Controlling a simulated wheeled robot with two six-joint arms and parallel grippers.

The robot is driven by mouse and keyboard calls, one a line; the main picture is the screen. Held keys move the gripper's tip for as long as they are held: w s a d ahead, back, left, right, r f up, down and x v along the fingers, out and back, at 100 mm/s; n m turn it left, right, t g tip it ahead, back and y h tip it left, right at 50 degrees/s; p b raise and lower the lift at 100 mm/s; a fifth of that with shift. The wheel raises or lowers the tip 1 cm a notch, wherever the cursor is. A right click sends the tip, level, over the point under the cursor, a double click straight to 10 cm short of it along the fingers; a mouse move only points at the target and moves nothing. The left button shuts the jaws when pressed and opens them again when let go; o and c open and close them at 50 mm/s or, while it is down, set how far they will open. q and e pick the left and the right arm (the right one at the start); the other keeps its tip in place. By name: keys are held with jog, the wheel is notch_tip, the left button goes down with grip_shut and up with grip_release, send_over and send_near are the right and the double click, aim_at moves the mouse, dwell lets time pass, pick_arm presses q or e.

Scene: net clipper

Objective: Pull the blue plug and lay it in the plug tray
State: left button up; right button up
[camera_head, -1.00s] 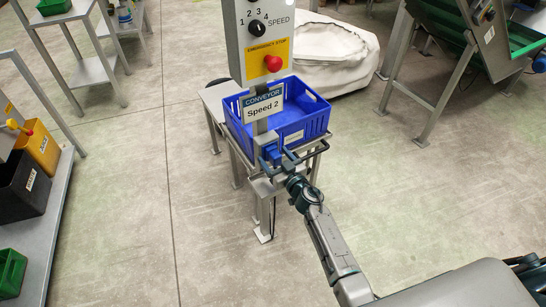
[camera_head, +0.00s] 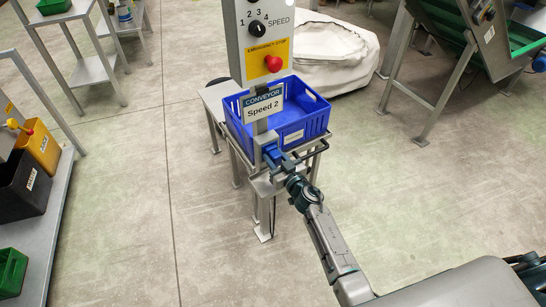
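The blue plug (camera_head: 271,153) is at the grey socket box on the front of the conveyor post, below the "Speed 2" sign. My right gripper (camera_head: 281,164) reaches in from the lower right, with its fingertips right at the plug. The fingers are small and partly merge with the plug, so I cannot tell whether they are shut on it. A blue crate (camera_head: 305,127) with a small white label stands just behind; I cannot read the label or see a separately marked plug tray. My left gripper is not in view.
The control panel (camera_head: 263,45) with a speed dial and red emergency button rises above the crate. A dark rail (camera_head: 312,150) sticks out right of the plug. A shelf (camera_head: 55,205) with bins is at far left. The floor between is clear.

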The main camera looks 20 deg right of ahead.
aim_at(278, 162)
grip_shut()
jog(key=shift+p+v, duration=0.85)
jog(key=shift+v, duration=2.15)
